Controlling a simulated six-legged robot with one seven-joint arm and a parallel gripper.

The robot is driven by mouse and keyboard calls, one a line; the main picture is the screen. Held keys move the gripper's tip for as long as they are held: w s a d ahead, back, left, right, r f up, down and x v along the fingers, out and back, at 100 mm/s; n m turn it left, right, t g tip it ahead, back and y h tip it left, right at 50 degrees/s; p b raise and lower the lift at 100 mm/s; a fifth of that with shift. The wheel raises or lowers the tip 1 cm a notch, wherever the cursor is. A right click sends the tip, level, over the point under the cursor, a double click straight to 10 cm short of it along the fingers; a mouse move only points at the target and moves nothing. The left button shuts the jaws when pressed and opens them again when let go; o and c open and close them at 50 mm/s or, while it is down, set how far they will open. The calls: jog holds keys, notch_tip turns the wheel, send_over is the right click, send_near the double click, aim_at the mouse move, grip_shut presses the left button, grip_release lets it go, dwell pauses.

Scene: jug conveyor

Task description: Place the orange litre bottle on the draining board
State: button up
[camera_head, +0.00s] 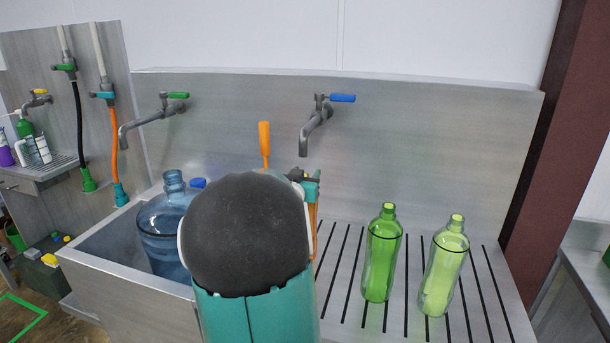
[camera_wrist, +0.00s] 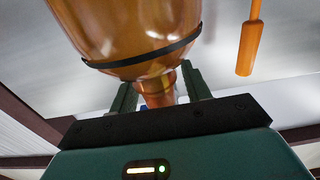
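The orange litre bottle (camera_wrist: 135,35) fills the upper left of the wrist view, with a dark band around its body. My gripper (camera_wrist: 158,87) is shut on its neck, one dark finger on each side. In the head view my arm hides most of the bottle; only an orange sliver (camera_head: 312,230) shows beside the arm, with part of my gripper (camera_head: 306,184) above it. The draining board (camera_head: 345,285) is the slotted metal surface right of my arm. I cannot tell whether the bottle touches it.
Two green bottles, one darker (camera_head: 381,262) and one paler (camera_head: 443,272), stand on the board's right half. A large blue jug (camera_head: 165,235) stands in the sink at left. A tap (camera_head: 317,122) and an orange handle (camera_head: 264,140) are behind. Slots left of the green bottles are clear.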

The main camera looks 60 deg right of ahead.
jog(key=shift+r, duration=0.1)
jog(key=shift+a+r, duration=0.1)
jog(key=s+a, duration=0.2)
jog(key=a, duration=1)
jog(key=w+a+f+n+t+y, duration=0.1)
jog(key=w+a+n+t+y, duration=0.6)
jog(key=a, duration=0.6)
jog(key=w+a+n+t+y, duration=0.2)
jog(key=w+a+y, duration=0.45)
jog(key=a, duration=0.65)
jog(key=s+a+f+n+g+y, duration=0.2)
jog(key=a+n+y, duration=0.2)
jog(key=a, duration=0.9)
jog(key=s+a+f+n+g, duration=0.3)
jog(key=s+a, duration=0.4)
jog(key=s, duration=0.3)
jog(key=shift+s+a+f+g, duration=0.15)
jog(key=shift+s+a+g, duration=0.1)
jog(key=shift+g, duration=0.35)
